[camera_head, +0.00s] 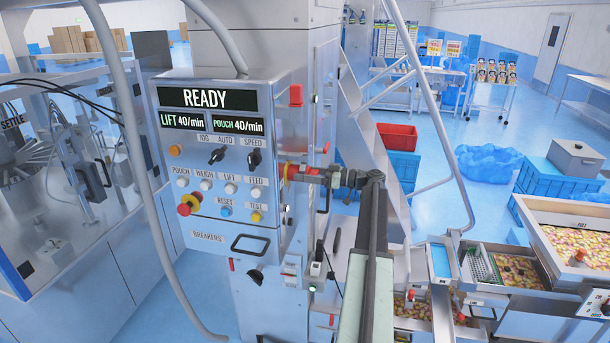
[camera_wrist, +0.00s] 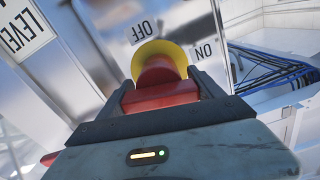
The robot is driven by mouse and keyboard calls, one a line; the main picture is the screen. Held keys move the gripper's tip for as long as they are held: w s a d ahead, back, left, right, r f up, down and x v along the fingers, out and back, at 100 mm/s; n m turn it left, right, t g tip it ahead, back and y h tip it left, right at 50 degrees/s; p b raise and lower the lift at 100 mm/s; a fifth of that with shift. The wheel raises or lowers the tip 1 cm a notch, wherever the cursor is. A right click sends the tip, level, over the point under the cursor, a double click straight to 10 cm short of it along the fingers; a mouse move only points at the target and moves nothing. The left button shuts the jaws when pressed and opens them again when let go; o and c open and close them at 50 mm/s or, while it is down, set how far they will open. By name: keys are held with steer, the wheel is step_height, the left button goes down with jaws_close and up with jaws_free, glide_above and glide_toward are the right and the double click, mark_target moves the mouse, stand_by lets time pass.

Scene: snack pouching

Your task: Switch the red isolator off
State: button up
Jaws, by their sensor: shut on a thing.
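The red isolator (camera_wrist: 158,72) is a red rotary handle on a round yellow plate (camera_wrist: 180,52). An OFF label (camera_wrist: 141,31) and an ON label (camera_wrist: 205,51) sit around the plate in the wrist view, both turned in the picture. In the head view the red isolator (camera_head: 284,171) is on the right side of the control cabinet. My gripper (camera_wrist: 162,92) has one jaw on each side of the red handle and is shut on it. It also shows in the head view (camera_head: 300,173), reaching the isolator from the right. The jaws hide part of the handle, so its exact pointing is unclear.
The control cabinet (camera_head: 205,150) shows READY, with several buttons and knobs on its front. Candy-filled trays (camera_head: 600,216) are at the right.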

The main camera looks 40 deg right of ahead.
steer(key=m, duration=0.4)
steer(key=shift+m, duration=2.1)
steer(key=o, duration=1.4)
steer(key=shift+c, duration=0.2)
steer(key=shift+d, duration=0.1)
